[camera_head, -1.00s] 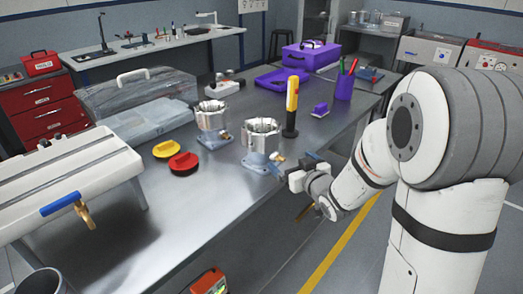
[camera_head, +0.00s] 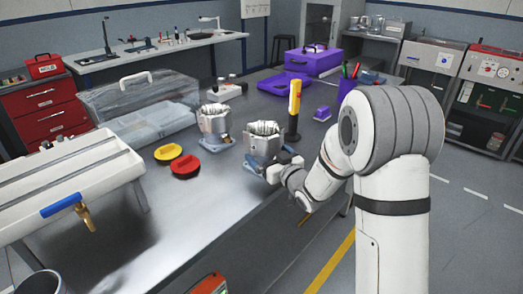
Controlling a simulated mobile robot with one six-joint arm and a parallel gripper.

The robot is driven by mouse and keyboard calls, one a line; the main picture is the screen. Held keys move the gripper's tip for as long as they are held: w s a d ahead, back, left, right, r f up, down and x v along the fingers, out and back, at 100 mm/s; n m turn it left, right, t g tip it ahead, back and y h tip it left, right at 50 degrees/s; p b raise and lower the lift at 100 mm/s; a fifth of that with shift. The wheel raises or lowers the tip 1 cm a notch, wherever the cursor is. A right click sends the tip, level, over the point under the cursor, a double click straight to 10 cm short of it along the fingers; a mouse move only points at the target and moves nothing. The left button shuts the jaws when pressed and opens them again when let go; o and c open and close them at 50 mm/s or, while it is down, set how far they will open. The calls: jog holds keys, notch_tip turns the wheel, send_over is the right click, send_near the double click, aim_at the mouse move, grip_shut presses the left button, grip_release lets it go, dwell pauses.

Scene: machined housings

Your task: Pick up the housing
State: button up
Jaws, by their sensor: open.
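Two silvery machined housings stand upright on the metal table, each on a blue-grey base. The left housing (camera_head: 213,121) is apart from my arm. The right housing (camera_head: 264,137) is nearer to me. My gripper (camera_head: 273,163) is open at the lower right side of the right housing, close to its base. The fingers are small and partly merge with the base, so I cannot tell whether they touch it or stand around it.
A yellow and black upright tool (camera_head: 294,108) stands just right of the right housing. A yellow dish (camera_head: 168,152) and a red dish (camera_head: 185,167) lie to the left. A white rack (camera_head: 60,185) stands at far left. The table's front middle (camera_head: 185,215) is clear.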

aim_at(269, 124)
jog(key=c, duration=1.5)
jog(key=shift+r, duration=0.15)
jog(key=shift+c, duration=0.4)
notch_tip(269, 124, up, 10)
jog(key=shift+p, duration=0.6)
notch_tip(269, 124, up, 6)
jog(key=p, duration=0.3)
